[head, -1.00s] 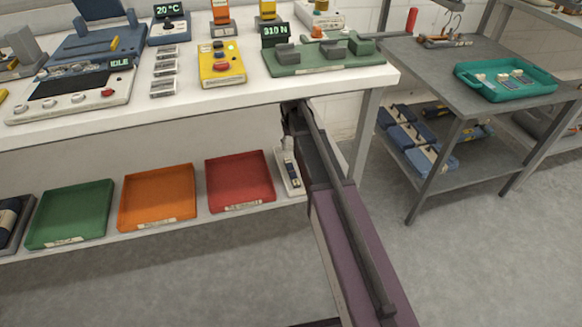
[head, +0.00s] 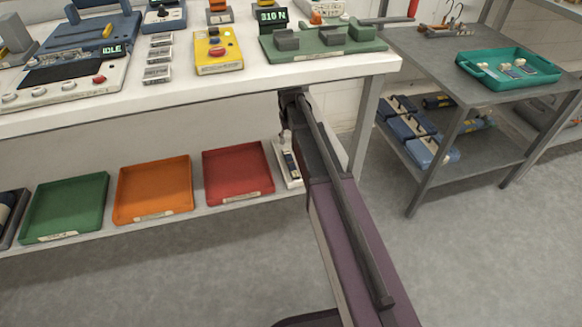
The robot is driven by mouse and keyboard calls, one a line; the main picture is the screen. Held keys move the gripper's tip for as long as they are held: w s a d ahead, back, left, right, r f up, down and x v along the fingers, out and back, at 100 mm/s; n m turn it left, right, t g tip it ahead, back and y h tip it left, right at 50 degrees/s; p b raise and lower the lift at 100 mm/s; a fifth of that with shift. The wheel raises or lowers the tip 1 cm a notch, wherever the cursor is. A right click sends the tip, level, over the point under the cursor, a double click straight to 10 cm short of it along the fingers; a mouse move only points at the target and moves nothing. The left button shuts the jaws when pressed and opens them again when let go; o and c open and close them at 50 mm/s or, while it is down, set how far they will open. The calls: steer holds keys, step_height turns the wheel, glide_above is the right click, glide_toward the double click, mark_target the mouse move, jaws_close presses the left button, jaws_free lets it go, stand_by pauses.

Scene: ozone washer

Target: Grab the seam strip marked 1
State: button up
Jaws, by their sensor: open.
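My gripper (head: 284,133) is at the far end of my arm, under the bench's front edge. It is small, dark and partly hidden by the arm, and it is open. It hangs above and beside a narrow white tray (head: 279,156) on the lower shelf, with a dark and pale piece (head: 291,165) in it. Several small strip-like pieces with pale ends (head: 517,68) lie in the teal tray (head: 487,83) on the grey table. No number 1 is readable on any piece, so I cannot tell which is the seam strip marked 1.
A red tray (head: 238,174), an orange tray (head: 153,190) and a green tray (head: 65,207) stand empty on the lower shelf. The white bench top (head: 205,88) is close above my gripper, with its leg (head: 366,120) to the right. The floor (head: 470,260) at right is clear.

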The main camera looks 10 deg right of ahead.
steer(key=b, duration=0.6)
glide_above(291, 162)
steer(key=shift+s+a+f, duration=0.1)
steer(key=shift+f, duration=1.5)
steer(key=shift+a+f, duration=0.1)
steer(key=shift+f, duration=1.45)
steer(key=shift+f, duration=0.1)
steer(key=shift+d+f+b, duration=0.15)
steer(key=shift+f+b, duration=2.35)
jaws_close()
